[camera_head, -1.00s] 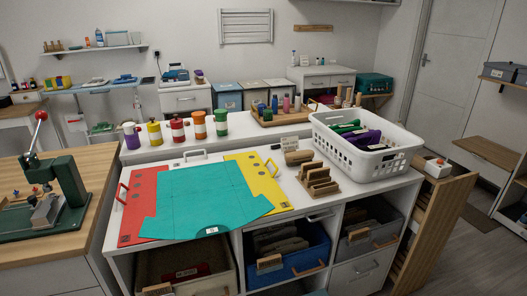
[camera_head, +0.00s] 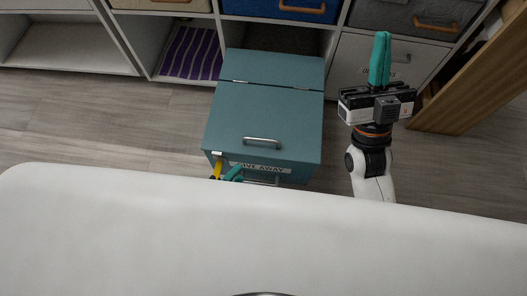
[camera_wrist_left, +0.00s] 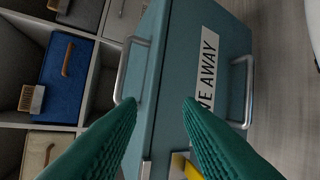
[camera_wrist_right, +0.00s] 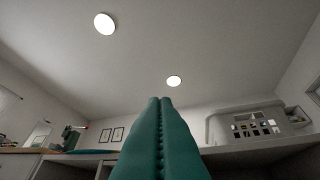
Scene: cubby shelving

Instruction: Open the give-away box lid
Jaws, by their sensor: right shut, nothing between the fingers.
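The give-away box (camera_head: 265,160) is teal and stands on the floor in front of the shelving. Its lid (camera_head: 262,115) lies shut, with a silver handle (camera_head: 262,141) near the front edge; that handle also shows in the left wrist view (camera_wrist_left: 131,68). The front carries a "GIVE AWAY" label and a second handle (camera_wrist_left: 243,90). My left gripper (camera_wrist_left: 159,103) is open and empty, its fingers pointing at the box front near the lid edge. In the head view it (camera_head: 231,174) is mostly hidden at the front-left corner. My right gripper (camera_head: 381,60) is shut and empty, pointing up, right of the box.
The cubby shelving holds a blue bin (camera_head: 283,8), a grey bin (camera_head: 415,15) and a purple striped cloth (camera_head: 190,52) behind the box. A wooden panel (camera_head: 468,75) stands at the right. A yellow piece (camera_head: 217,168) is at the box's front-left corner. Floor left of the box is clear.

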